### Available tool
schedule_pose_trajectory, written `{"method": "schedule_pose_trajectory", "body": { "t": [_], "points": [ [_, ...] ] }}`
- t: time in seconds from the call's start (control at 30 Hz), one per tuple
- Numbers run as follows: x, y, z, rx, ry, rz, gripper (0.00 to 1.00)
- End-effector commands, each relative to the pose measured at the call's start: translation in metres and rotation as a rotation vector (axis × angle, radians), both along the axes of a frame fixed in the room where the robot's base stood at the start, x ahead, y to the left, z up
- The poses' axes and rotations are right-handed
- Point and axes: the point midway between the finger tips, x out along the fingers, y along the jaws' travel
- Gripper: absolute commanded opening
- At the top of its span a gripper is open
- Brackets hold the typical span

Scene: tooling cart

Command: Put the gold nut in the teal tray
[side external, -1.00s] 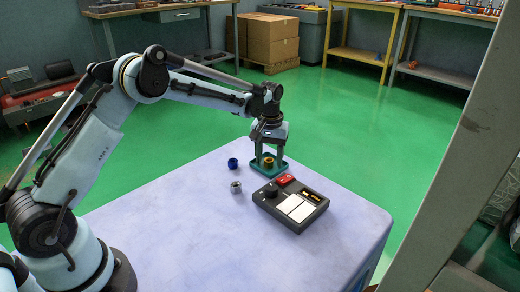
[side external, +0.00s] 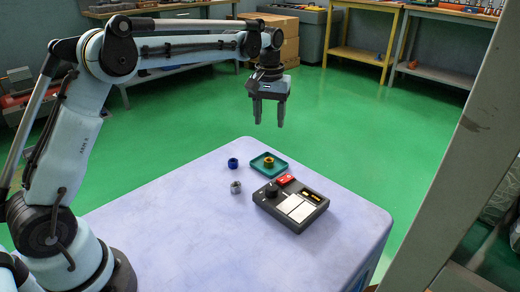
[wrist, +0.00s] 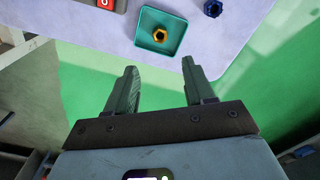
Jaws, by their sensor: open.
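The gold nut (side external: 268,162) lies inside the teal tray (side external: 257,165) at the far end of the cart top. Nothing of the nut is hidden by the fingers.
A blue nut (side external: 233,163) and a silver nut (side external: 236,187) stand left of the tray. A dark control box (side external: 290,203) with a red part (side external: 285,180) sits just in front of it. The near part of the cart top (side external: 190,235) is clear.

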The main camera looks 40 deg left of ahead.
Motion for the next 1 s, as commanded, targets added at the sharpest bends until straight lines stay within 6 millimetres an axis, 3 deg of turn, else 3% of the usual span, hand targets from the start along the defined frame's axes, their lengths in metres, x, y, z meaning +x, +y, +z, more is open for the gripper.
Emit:
{"method": "schedule_pose_trajectory", "body": {
  "t": [0.3, 0.5, 0.8, 1.0],
  "points": [
    [-0.059, -0.017, 0.043, 0.025, -0.167, -0.144, 0.53],
    [-0.106, -0.027, 0.052, 0.052, -0.284, -0.241, 0.53],
    [-0.178, -0.039, 0.035, 0.107, -0.456, -0.383, 0.53],
    [-0.211, -0.044, 0.012, 0.143, -0.546, -0.456, 0.53]
  ]
}}
